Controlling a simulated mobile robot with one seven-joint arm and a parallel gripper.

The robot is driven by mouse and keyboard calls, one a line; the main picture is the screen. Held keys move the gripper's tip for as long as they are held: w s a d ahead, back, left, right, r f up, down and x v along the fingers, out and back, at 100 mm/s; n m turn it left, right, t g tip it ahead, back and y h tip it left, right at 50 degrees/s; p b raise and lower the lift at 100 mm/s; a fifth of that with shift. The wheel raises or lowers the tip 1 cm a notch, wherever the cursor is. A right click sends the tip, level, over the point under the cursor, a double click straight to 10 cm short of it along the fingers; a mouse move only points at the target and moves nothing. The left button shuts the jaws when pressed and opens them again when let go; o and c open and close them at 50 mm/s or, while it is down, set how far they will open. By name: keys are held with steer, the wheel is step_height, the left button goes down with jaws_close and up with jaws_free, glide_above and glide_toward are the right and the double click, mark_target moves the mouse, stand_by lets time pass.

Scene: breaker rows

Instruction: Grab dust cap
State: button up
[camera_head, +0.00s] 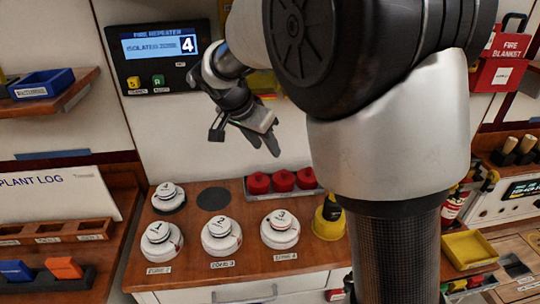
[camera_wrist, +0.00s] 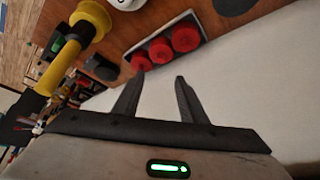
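Three red caps, which look like the dust caps, sit in a row in a grey tray (camera_head: 284,196) at the back of the wooden counter: left cap (camera_head: 258,183), middle cap (camera_head: 283,180) and right cap (camera_head: 307,178). In the wrist view the caps (camera_wrist: 160,51) lie just beyond my fingertips. My gripper (camera_head: 267,146) hangs above and behind the tray, near the wall, apart from the caps. In the wrist view my gripper (camera_wrist: 160,77) has its two fingers spread with nothing between them.
Several white round detectors (camera_head: 221,236) stand on the counter in front of the tray, beside a dark round disc (camera_head: 214,199). A yellow and black object (camera_head: 328,220) stands right of them. The fire repeater panel (camera_head: 158,57) is on the wall at upper left.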

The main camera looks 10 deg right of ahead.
glide_toward(284, 171)
step_height(284, 171, down, 2)
steer(key=shift+w+d+r+x, duration=0.1)
steer(key=shift+w+x, duration=0.05)
steer(key=shift+x, duration=1.5)
steer(key=shift+w+d+r+x, duration=0.1)
steer(key=shift+w+x, duration=0.05)
steer(key=shift+x, duration=1.5)
jaws_close()
